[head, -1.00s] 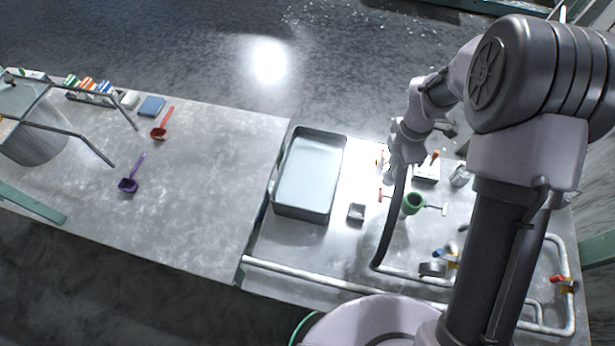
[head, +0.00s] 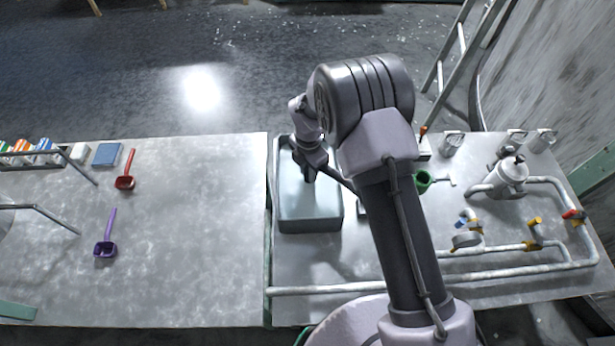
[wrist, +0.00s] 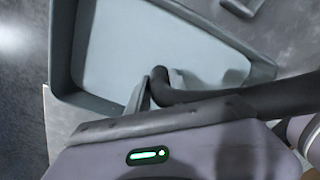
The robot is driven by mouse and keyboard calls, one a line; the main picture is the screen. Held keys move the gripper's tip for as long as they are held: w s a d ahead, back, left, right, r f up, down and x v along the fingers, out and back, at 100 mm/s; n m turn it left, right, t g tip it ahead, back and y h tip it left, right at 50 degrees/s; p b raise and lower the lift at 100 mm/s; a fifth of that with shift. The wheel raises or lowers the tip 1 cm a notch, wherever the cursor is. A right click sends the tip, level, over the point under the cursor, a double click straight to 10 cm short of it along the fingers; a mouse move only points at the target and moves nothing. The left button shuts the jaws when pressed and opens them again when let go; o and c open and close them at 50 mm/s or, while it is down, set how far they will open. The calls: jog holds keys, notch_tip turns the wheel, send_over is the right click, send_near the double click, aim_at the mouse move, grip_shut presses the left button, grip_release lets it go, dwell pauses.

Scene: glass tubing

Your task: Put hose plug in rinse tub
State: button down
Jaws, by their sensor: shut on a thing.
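The rinse tub (head: 312,222) is a grey rectangular basin with a pale bottom, on the right-hand bench. It also shows in the wrist view (wrist: 62,45), where its pale inside lies beyond my fingers. My gripper (head: 309,177) is over the tub's inside in the head view. In the wrist view my gripper (wrist: 158,86) is shut on the black hose plug (wrist: 161,79), a bent dark end joined to a thick black hose (wrist: 285,94) running right. I cannot tell whether the plug touches the tub bottom. My wrist hides part of the hold.
A green cup (head: 423,181), a pipe run with valves (head: 530,245) and a steel vessel (head: 510,176) stand right of my arm. A red scoop (head: 125,182) and a purple scoop (head: 106,249) lie on the left bench. That bench's middle is clear.

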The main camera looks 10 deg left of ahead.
jog(key=shift+f, duration=0.5)
jog(key=c, duration=1.1)
grip_release()
jog(key=shift+c, duration=0.2)
notch_tip(320, 180, up, 12)
jog(key=r+p, duration=0.1)
jog(key=p, duration=0.5)
jog(key=s+d+r+m+t, duration=0.1)
jog(key=s+d+r+m, duration=0.1)
jog(key=d+r+m, duration=0.35)
jog(key=s+d+r+m+y, duration=0.1)
jog(key=d+r+m, duration=0.15)
jog(key=r, duration=0.55)
jog(key=s+d+r+m+t, duration=0.1)
jog(key=s+d+r+m, duration=0.15)
jog(key=r+m, duration=0.35)
jog(key=s+d+r+m+t, duration=0.1)
jog(key=s+d+r+m, duration=0.2)
jog(key=s+m, duration=0.3)
jog(key=s+d+r+m+t, duration=0.1)
jog(key=s+d+r+m, duration=0.2)
jog(key=s+m, duration=0.3)
jog(key=s+d+r+m+t+y, duration=0.1)
jog(key=s+d+r+m, duration=0.2)
jog(key=s+m, duration=0.3)
jog(key=shift+s+d+m+t+b, duration=0.3)
jog(key=shift+s+d+m+t, duration=0.1)
jog(key=shift+s, duration=0.05)
